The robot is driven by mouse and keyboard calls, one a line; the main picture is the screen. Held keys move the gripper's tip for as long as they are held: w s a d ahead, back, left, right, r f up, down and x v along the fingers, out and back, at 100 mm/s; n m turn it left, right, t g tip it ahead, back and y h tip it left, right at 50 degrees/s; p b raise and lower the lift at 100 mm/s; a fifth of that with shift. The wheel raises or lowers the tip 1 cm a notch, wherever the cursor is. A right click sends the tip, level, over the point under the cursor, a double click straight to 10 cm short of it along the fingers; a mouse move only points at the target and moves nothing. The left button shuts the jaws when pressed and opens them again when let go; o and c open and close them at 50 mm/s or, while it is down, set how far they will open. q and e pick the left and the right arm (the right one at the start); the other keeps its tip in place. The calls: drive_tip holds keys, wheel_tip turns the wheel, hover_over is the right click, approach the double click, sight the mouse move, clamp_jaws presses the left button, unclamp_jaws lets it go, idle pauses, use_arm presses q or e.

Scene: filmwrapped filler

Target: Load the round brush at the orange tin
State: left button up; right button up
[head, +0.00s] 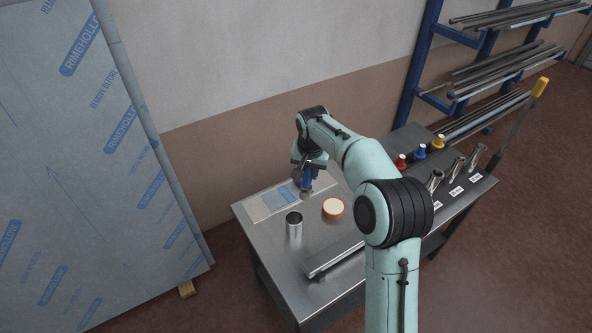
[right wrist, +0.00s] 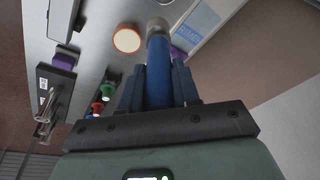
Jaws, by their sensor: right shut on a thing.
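The round brush has a blue handle (right wrist: 159,78) and a pale round head (right wrist: 158,26). My right gripper (head: 307,170) is shut on its handle, and the head points down over the far part of the metal table (head: 262,228). The orange tin (head: 333,209) stands on the table to the right of the brush and nearer the camera, with a pale cream top. It also shows in the right wrist view (right wrist: 127,40), left of the brush head and apart from it. Whether the bristles touch anything is unclear. My left gripper is not in view.
A metal cup (head: 294,226) stands left of the tin. A flat panel with blue film (head: 283,194) lies behind. A long metal bar (head: 334,257) lies in front. A large film-wrapped panel (head: 90,170) stands left.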

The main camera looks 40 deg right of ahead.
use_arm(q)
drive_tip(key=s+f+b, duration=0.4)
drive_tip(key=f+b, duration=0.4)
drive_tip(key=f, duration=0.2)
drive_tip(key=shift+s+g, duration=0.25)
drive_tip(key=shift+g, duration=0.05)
use_arm(e)
drive_tip(key=s+d+f+t, duration=0.1)
drive_tip(key=s+d+f, duration=0.1)
drive_tip(key=d+f, duration=0.4)
drive_tip(key=s+d+f+t, duration=0.1)
drive_tip(key=s+d+f, duration=0.1)
drive_tip(key=d+f, duration=0.4)
drive_tip(key=shift+s+t, duration=0.3)
drive_tip(key=shift+t, duration=0.1)
use_arm(q)
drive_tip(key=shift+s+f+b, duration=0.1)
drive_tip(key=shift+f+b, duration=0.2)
drive_tip(key=shift+b, duration=0.2)
use_arm(e)
drive_tip(key=shift+f, duration=0.65)
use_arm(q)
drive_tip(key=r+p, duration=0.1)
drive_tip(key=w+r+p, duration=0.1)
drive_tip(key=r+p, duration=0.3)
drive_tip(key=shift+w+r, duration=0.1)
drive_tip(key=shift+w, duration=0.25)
use_arm(e)
wheel_tip(320, 180, up, 7)
idle(0.4)
